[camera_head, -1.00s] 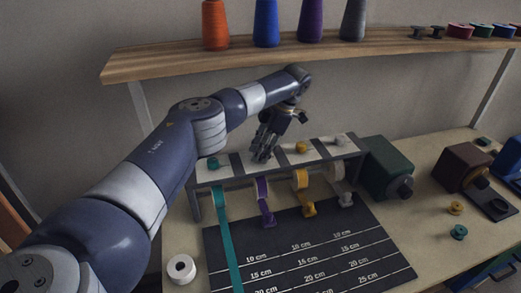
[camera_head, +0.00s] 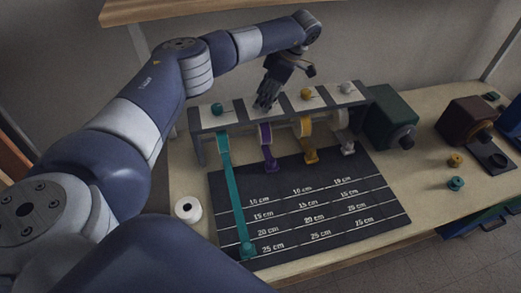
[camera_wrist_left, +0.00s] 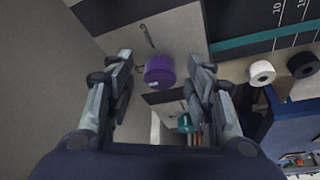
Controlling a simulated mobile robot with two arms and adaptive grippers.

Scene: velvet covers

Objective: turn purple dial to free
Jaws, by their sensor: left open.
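The purple dial (camera_wrist_left: 159,72) shows in the left wrist view on its pale panel, between the fingers of my left gripper (camera_wrist_left: 160,62). The fingers are open, with a gap on each side of the dial; depth is hard to tell. In the head view my left gripper (camera_head: 266,100) points down at the rack's second panel and hides the purple dial. A purple ribbon (camera_head: 268,150) hangs below that panel. Black marks (camera_wrist_left: 147,36) lie on the panel by the dial; I cannot read them. My right gripper is not in view.
The rack also holds a teal dial (camera_head: 217,109) to the left, and a yellow dial (camera_head: 306,94) and a white dial (camera_head: 346,88) to the right. The teal ribbon (camera_head: 233,190) lies over the dark measuring mat (camera_head: 330,215). A white roll (camera_head: 188,208) stands beside the mat.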

